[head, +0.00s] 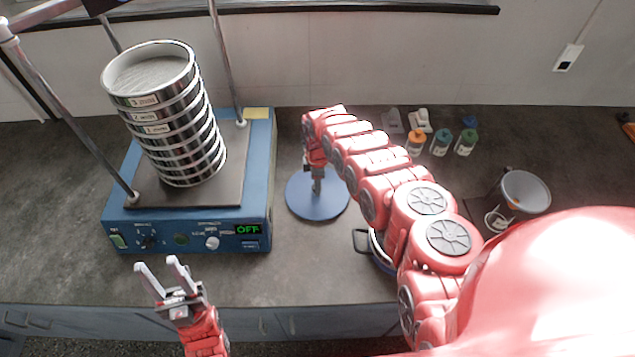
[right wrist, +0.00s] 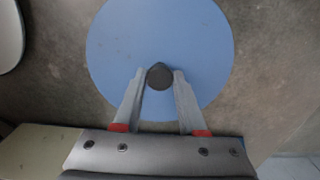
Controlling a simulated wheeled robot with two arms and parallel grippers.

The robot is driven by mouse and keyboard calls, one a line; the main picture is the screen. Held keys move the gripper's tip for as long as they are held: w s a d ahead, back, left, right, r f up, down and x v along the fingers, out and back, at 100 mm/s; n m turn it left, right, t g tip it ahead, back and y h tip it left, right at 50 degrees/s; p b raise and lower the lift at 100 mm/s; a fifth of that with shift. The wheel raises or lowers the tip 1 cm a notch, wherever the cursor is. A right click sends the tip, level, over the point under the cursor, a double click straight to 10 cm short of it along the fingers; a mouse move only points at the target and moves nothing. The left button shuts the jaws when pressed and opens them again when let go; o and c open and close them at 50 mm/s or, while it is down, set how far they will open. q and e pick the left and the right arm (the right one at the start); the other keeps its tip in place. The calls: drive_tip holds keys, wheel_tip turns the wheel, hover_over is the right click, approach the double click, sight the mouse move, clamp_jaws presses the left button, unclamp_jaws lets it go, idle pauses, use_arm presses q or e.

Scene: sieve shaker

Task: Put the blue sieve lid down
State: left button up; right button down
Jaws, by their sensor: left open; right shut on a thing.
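The blue sieve lid (head: 331,204) is a flat blue disc with a dark knob in its middle. It is at the counter, right of the sieve shaker. In the right wrist view the lid (right wrist: 160,35) fills the upper middle. My right gripper (head: 316,190) points down over the lid and is shut on its dark knob (right wrist: 160,76). I cannot tell whether the lid touches the counter. My left gripper (head: 160,268) is open and empty, in front of the shaker. The stack of sieves (head: 172,125) stands on the shaker with its top open, showing grey material.
The blue shaker base (head: 185,228) reads OFF and has metal posts around the stack. Several small bottles (head: 440,142) stand at the back right. A grey bucket-like container (head: 525,192) is at the right. Bare counter (head: 285,265) lies in front of the lid.

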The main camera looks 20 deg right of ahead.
drive_tip(key=shift+f, duration=0.15)
drive_tip(key=shift+c, duration=2.4)
unclamp_jaws()
drive_tip(key=shift+r, duration=0.25)
drive_tip(key=shift+w+r, duration=0.25)
drive_tip(key=shift+r, duration=0.25)
wheel_tip(320, 180, up, 11)
drive_tip(key=b, duration=0.2)
drive_tip(key=shift+s, duration=0.2)
